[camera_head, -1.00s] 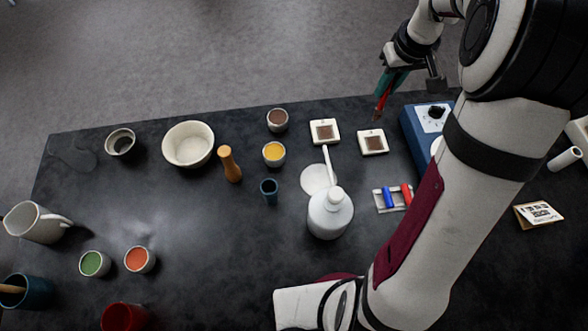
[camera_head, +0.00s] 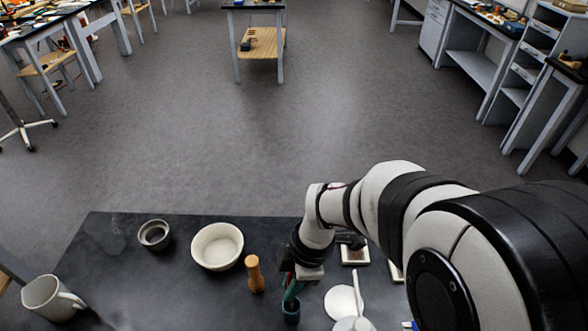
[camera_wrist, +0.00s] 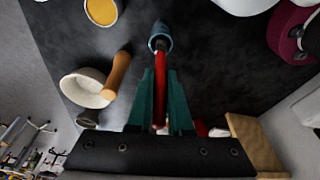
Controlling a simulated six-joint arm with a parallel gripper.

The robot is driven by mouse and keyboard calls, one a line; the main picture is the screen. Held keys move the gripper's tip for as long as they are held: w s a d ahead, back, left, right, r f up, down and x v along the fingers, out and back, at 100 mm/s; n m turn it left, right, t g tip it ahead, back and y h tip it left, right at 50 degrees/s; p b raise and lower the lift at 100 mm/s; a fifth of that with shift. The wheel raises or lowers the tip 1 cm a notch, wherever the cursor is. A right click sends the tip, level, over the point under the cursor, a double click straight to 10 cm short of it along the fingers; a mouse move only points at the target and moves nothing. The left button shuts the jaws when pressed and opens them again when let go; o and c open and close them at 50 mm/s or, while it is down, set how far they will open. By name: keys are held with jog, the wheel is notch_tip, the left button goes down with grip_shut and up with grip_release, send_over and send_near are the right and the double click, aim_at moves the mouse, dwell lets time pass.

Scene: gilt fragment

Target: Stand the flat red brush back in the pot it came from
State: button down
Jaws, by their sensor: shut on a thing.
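The red brush (camera_wrist: 161,88) is between the teal fingers of my gripper (camera_wrist: 160,118) in the wrist view. My gripper is shut on it. The brush's dark end points at the mouth of a small blue pot (camera_wrist: 160,37) and overlaps its rim in the picture. I cannot tell how far the end is inside. In the head view my gripper (camera_head: 292,288) is just above the same blue pot (camera_head: 291,314), and the fingers hide most of the brush.
A wooden pestle (camera_head: 254,274) stands close to the left of the pot, with a white bowl (camera_head: 217,246) and a dark cup (camera_head: 154,235) beyond. A white spoon rest (camera_head: 340,303) lies to the right. A jug (camera_head: 51,298) is far left. A yellow paint cup (camera_wrist: 103,9) shows in the wrist view.

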jog(key=x, duration=0.2)
jog(key=d+x, duration=0.1)
jog(key=x, duration=0.1)
jog(key=shift+w+f, duration=0.1)
jog(key=shift+f, duration=0.25)
jog(key=shift+f, duration=0.15)
jog(key=c, duration=0.8)
grip_release()
jog(key=shift+c, duration=0.2)
jog(key=v, duration=1.3)
jog(key=s+d+m, duration=0.2)
jog(key=s+m, duration=0.5)
jog(key=m, duration=0.5)
jog(key=s+d+m, duration=0.2)
jog(key=s+m, duration=0.6)
jog(key=m, duration=0.5)
jog(key=shift+s+d+r+h, duration=0.3)
jog(key=shift+d+h, duration=0.05)
jog(key=shift+h, duration=0.05)
